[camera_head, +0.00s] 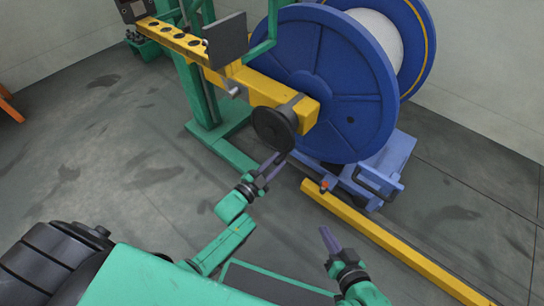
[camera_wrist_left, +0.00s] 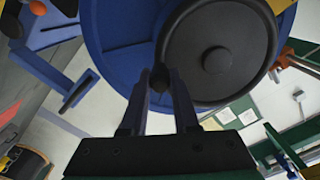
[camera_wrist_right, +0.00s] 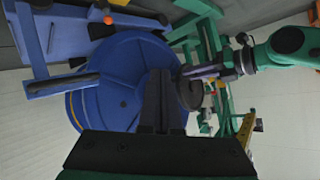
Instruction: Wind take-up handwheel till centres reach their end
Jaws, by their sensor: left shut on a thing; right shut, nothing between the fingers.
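The take-up handwheel (camera_head: 274,130) is a dark disc on the near end of a yellow beam (camera_head: 262,90). It fills the upper right of the left wrist view (camera_wrist_left: 245,50), with a round hub. My left gripper (camera_head: 274,163) is at the wheel's lower rim, shut on its small dark handle (camera_wrist_left: 160,78). The handle shows between the fingers in the left wrist view. My right gripper (camera_head: 327,238) is shut and empty, low and right of the wheel, apart from everything. The blue reel (camera_head: 335,85) stands behind the beam. The centres cannot be made out.
A blue cradle (camera_head: 385,165) with a bar handle sits under the reel. A yellow rail (camera_head: 390,240) runs along the floor to the lower right. A green post (camera_head: 198,95) stands left of the wheel.

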